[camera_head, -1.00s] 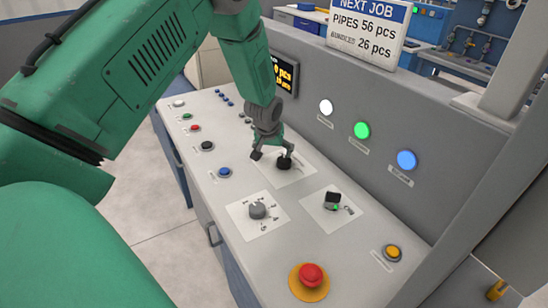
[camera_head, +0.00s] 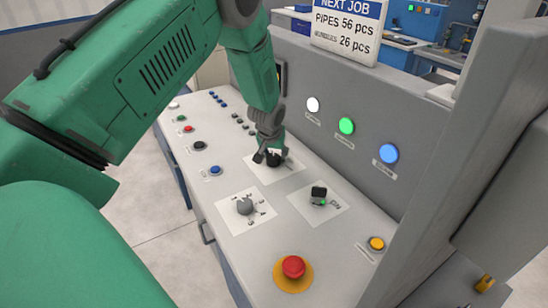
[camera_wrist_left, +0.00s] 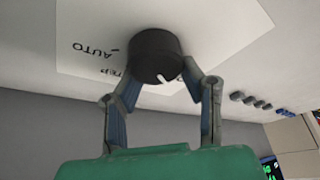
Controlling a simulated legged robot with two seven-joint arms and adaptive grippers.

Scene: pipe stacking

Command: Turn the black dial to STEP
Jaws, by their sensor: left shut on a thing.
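The black dial (camera_wrist_left: 155,52) is a round knob on a white label plate (camera_wrist_left: 85,25). A white mark on it faces the bottom of the left wrist view, slightly right. "AUTO" is printed left of the dial; the partly hidden label ending in "TEP" (camera_wrist_left: 118,73) is beside the left finger. My left gripper (camera_wrist_left: 163,78) is shut on the dial, one finger on each side. In the head view the gripper (camera_head: 267,154) mostly covers the dial (camera_head: 274,160). My right gripper is not in view.
An upright panel with white, green and blue lamps (camera_head: 346,126) stands to the right.

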